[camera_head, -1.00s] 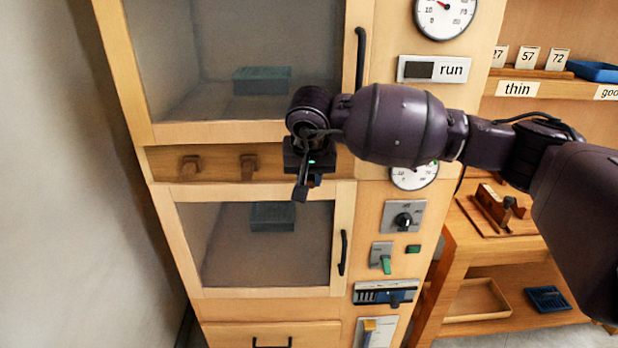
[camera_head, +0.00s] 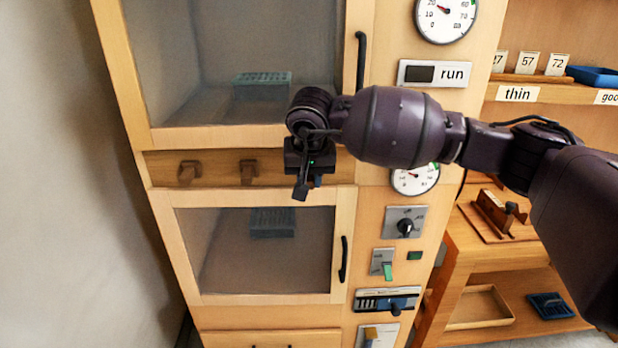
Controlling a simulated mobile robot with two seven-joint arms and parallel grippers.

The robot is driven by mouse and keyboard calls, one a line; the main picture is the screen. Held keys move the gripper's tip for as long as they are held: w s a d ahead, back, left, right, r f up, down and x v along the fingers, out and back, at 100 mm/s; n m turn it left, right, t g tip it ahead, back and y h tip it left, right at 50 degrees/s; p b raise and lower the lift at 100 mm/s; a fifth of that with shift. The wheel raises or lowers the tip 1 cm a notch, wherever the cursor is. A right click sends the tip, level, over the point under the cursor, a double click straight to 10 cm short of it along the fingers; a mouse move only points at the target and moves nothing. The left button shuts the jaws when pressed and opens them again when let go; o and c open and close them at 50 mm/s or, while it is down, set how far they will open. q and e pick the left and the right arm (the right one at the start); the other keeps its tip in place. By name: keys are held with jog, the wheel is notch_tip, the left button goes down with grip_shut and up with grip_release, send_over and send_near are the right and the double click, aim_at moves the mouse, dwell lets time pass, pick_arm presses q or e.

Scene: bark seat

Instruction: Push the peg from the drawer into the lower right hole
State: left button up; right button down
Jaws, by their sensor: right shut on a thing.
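A wooden cabinet has two glass doors with a wooden strip (camera_head: 218,172) between them. Two brown pegs (camera_head: 189,173) (camera_head: 248,171) stick out of the strip at its left and middle. My right gripper (camera_head: 302,190) is in front of the strip's right end, pointing down. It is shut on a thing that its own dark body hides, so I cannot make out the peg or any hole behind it. A drawer (camera_head: 222,341) shows at the bottom edge, cut off by the picture. My left gripper is not in view.
The upper glass door has a black handle (camera_head: 361,62) close to my right wrist. The lower door (camera_head: 340,220) is shut below the gripper. Dials, a knob (camera_head: 405,226) and switches line the panel at the right. Shelves stand further right.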

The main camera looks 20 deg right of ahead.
jog(key=c, duration=0.9)
grip_release()
